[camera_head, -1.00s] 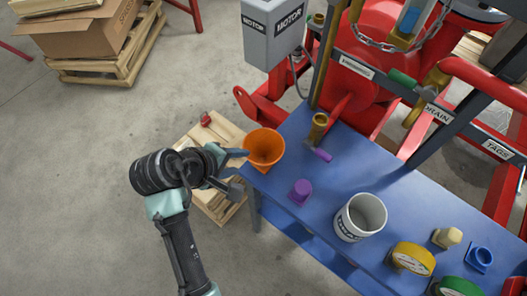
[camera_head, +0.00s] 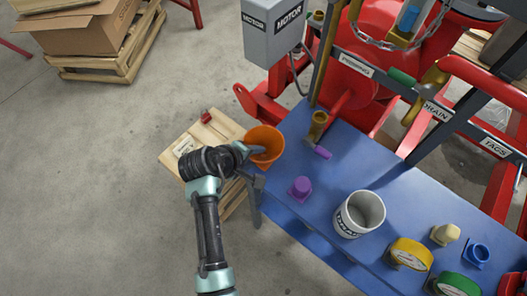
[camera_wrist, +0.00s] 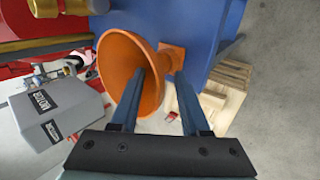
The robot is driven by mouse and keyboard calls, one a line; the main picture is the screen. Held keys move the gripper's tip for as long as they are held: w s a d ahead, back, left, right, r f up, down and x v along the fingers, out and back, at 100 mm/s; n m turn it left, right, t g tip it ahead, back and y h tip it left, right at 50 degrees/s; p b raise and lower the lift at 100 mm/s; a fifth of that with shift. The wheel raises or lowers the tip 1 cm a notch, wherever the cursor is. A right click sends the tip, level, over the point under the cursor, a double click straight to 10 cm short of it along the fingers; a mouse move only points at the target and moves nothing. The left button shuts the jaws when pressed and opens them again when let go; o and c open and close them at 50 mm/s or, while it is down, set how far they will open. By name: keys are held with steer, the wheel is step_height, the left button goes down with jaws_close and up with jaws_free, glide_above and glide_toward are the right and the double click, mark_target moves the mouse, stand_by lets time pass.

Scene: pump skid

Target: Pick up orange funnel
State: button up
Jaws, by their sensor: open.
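The orange funnel (camera_head: 264,143) stands at the left corner of the blue bench, its wide mouth facing up. In the wrist view the funnel (camera_wrist: 118,68) fills the upper middle, its square orange foot (camera_wrist: 173,57) on the bench. My gripper (camera_head: 253,163) is at the funnel's near side. In the wrist view my gripper (camera_wrist: 165,82) is open. Its left finger overlaps the inside of the funnel's mouth and its right finger is outside the wall, so the rim side lies between them. Contact cannot be told.
A grey motor box (camera_head: 271,35) is beyond. A wooden pallet (camera_head: 196,142) lies left.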

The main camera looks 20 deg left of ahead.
jaws_close()
stand_by(0.3)
step_height(320, 180, up, 10)
steer(key=shift+r, duration=0.1)
stand_by(0.4)
